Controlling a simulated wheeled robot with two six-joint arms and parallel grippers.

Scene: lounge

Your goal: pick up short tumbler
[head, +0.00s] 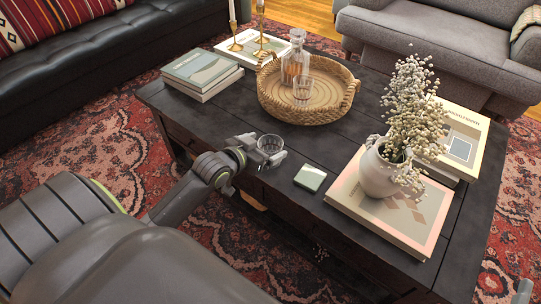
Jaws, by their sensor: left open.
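A short clear tumbler (270,145) stands near the front edge of the dark wooden coffee table (225,118). My left gripper (268,155) is open, low at the tumbler, with its fingers beside the glass. I cannot tell whether they touch it. Another clear glass (302,88) stands in the round woven tray (343,110), in front of a glass decanter (295,62).
A small green-topped coaster or box (310,178) lies right of the tumbler. A white vase (378,172) with dried flowers stands on a large book (345,195). Books (200,70) and brass candlesticks (262,45) are at the back left. Sofas flank the table.

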